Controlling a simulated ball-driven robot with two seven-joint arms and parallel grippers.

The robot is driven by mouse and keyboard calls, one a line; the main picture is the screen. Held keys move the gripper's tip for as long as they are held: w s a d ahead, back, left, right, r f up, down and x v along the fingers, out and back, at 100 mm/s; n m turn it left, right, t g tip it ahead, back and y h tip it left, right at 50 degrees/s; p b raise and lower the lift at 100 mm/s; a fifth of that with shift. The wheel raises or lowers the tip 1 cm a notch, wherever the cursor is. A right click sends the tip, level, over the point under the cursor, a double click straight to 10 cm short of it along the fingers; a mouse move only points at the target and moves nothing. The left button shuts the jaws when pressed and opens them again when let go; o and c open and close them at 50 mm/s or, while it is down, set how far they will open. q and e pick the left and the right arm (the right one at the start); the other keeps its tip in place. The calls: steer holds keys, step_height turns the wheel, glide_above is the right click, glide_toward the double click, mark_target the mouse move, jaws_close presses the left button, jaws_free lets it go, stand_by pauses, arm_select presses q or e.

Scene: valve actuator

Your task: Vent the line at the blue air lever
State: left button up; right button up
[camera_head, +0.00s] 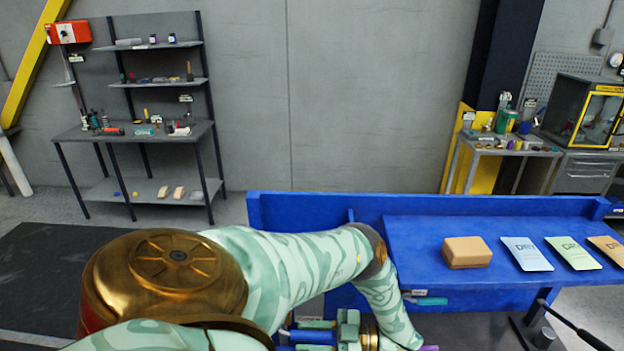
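My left arm comes in from the left and bends down at the bottom centre, in front of the blue bench. A small purple tip (429,348) shows at its end by the lower picture edge. I take it for part of my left gripper, but the fingers are mostly cut off, so open or shut cannot be told. Beside the arm are green blocks with a blue bar (312,337) and a brass ring, partly hidden by the arm. I cannot tell whether the blue bar is the air lever. My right gripper is out of view.
The blue bench (420,225) holds a tan block (467,252) and several packets (527,254). A teal-handled tool (431,301) is at its front. A black rod (578,326) rises at lower right. A shelf bench (140,130) and a yellow-framed cabinet (598,117) stand behind.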

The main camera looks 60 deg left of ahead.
mark_target(312, 337)
arm_select(q)
steer(key=shift+o, duration=0.2)
steer(key=shift+w, duration=0.1)
steer(key=shift+r, duration=0.1)
steer(key=shift+r, duration=0.4)
steer(key=r, duration=0.1)
steer(key=r+p, duration=0.1)
steer(key=r, duration=0.1)
steer(key=shift+d+r, duration=0.1)
steer(key=shift+d, duration=0.2)
steer(key=s+d+r+b, duration=0.1)
steer(key=s+d+r, duration=0.6)
steer(key=d, duration=0.4)
steer(key=shift+d+r, duration=0.3)
steer(key=shift+r, duration=0.6)
steer(key=shift+w, duration=0.1)
